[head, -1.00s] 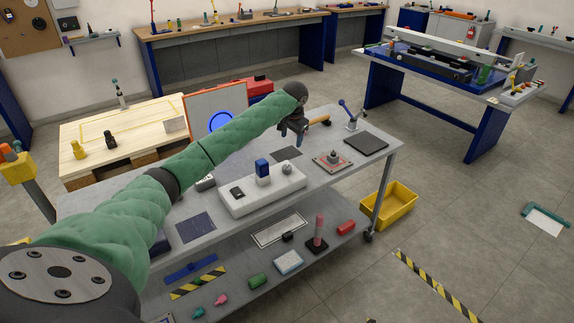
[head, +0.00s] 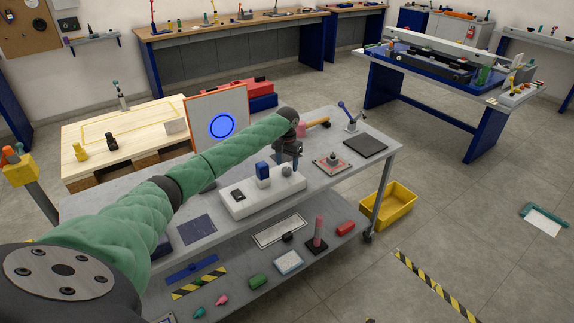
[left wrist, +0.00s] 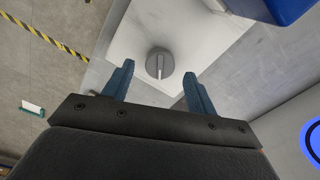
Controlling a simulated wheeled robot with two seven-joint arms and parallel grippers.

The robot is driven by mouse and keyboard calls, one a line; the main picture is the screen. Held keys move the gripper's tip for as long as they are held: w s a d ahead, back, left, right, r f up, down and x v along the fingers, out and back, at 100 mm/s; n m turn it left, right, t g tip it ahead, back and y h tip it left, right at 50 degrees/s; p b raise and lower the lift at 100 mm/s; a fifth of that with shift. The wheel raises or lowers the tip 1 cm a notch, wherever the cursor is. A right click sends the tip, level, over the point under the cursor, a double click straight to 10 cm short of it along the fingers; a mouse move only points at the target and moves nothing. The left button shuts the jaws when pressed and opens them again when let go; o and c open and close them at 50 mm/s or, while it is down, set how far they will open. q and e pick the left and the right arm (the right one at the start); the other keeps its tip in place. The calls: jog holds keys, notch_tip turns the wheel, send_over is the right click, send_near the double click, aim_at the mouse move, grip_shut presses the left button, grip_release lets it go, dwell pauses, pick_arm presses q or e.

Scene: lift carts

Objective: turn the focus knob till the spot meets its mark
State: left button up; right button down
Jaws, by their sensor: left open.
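The focus knob (left wrist: 160,64) is a round grey knob with a raised bar, on the right end of a white base (head: 238,209) on the cart. In the left wrist view it lies between and beyond the two blue fingertips of my left gripper (left wrist: 158,82). My left gripper (head: 290,158) is open above the knob, with nothing between its fingers. In the head view the knob (head: 286,171) sits just under the gripper. My right gripper is not in view.
A yellow bin (head: 390,205) is on the floor.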

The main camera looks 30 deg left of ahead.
pick_arm(q)
jog(key=shift+f, duration=1.1)
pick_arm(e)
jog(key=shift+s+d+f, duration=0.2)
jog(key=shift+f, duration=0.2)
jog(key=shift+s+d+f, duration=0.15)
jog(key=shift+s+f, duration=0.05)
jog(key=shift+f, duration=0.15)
pick_arm(q)
jog(key=shift+c, duration=0.4)
jog(key=c, duration=0.9)
jog(key=shift+m+p, duration=0.3)
jog(key=shift+p, duration=0.1)
jog(key=shift+r, duration=0.1)
jog(key=shift+m+p, duration=0.35)
jog(key=shift+m, duration=0.45)
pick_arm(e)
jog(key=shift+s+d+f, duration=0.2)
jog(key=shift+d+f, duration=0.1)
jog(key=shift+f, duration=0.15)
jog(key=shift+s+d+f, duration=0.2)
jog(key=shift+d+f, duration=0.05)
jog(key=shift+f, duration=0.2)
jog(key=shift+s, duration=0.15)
